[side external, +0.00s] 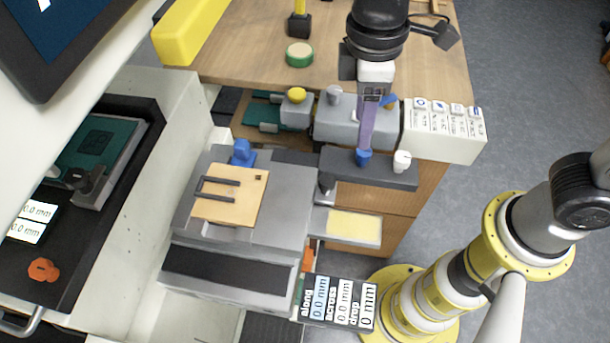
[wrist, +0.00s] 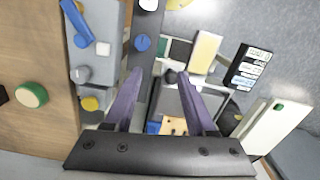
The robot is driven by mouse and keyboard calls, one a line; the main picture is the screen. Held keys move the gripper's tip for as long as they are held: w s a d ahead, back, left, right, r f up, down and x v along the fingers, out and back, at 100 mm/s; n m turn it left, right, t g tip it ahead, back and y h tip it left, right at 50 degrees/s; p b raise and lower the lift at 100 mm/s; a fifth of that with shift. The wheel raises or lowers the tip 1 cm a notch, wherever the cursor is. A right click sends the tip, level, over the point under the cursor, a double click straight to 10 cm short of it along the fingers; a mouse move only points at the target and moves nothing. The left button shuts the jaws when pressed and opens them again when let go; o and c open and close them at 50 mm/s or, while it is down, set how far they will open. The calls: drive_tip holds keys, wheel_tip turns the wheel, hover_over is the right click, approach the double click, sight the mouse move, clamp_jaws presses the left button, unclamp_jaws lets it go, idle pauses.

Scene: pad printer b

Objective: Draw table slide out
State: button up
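The grey block (side external: 286,208) stands left of centre in the side view and carries a tan plate (side external: 217,206) with a dark fork-shaped piece. I take this block to be the table slide, but cannot be sure. In the wrist view the grey block (wrist: 182,101) lies beyond and between my fingers, with the tan plate (wrist: 172,126) partly hidden by the gripper body. My gripper (wrist: 153,75) is open, its purple fingers apart with nothing between them. In the side view my gripper (side external: 366,148) points down above the dark arm with a blue knob (side external: 363,158); contact is unclear.
A readout (side external: 339,301) shows along 0.0 mm, across 0.0 mm, drop 0. A cream pad (side external: 354,225) lies right of the block. A grey unit (side external: 350,122) with knobs and a white button panel (side external: 443,130) stand behind. The wooden bench (side external: 265,62) has bare room at the back.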

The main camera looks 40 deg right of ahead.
sight(327, 179)
drive_tip(key=shift+o, duration=0.4)
drive_tip(key=a+r+n, duration=0.1)
drive_tip(key=a+r, duration=0.2)
drive_tip(key=a, duration=0.2)
drive_tip(key=shift+w+a+r+n, duration=0.2)
drive_tip(key=shift+a+r+n, duration=0.1)
drive_tip(key=shift+r, duration=0.05)
wheel_tip(327, 179, down, 14)
drive_tip(key=shift+r, duration=0.1)
clamp_jaws()
drive_tip(key=shift+r, duration=0.1)
idle(0.7)
